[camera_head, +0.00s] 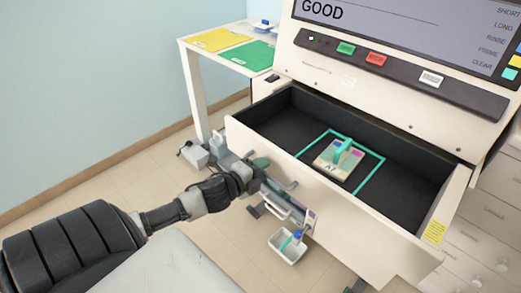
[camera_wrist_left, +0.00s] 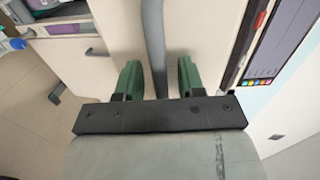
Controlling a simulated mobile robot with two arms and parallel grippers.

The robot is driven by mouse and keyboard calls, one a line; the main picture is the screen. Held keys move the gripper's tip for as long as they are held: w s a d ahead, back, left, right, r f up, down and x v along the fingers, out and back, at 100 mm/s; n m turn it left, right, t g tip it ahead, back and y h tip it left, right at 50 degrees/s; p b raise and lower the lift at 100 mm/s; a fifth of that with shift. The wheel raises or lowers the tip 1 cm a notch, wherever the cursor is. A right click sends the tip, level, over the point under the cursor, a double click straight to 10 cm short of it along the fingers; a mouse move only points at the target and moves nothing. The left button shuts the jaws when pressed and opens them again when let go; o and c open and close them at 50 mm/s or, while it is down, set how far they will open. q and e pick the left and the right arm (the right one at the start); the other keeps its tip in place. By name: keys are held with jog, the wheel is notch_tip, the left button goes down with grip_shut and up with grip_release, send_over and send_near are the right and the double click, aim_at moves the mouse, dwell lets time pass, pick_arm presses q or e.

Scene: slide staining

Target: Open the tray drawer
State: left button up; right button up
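The tray drawer (camera_head: 267,133) of the white machine is pulled out, and its dark interior shows. A pale slide tray (camera_head: 334,166) with a teal handle lies inside a teal outlined rectangle on the drawer floor. My left gripper (camera_head: 266,178) is at the left part of the drawer's front, by the handle. In the left wrist view, the grey drawer handle (camera_wrist_left: 154,45) passes between the two green fingers of the gripper (camera_wrist_left: 158,78). A gap shows on each side of the handle, so the fingers are open around it. My right gripper is not in view.
A screen reading GOOD (camera_head: 400,25) and a button panel (camera_head: 390,70) are above the drawer. A white side table (camera_head: 189,62) with yellow and green mats stands at the back left. A small white bin (camera_head: 287,247) is below the drawer front. Floor (camera_head: 120,185) is clear at left.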

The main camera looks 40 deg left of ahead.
pick_arm(q)
jog(key=p+v, duration=0.1)
jog(key=v, duration=0.9)
jog(key=shift+s, duration=0.4)
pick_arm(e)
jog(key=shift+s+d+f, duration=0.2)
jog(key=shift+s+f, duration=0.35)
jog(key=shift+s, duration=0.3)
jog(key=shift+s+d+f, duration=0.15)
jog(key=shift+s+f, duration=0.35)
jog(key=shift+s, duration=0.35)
pick_arm(q)
jog(key=shift+a, duration=0.1)
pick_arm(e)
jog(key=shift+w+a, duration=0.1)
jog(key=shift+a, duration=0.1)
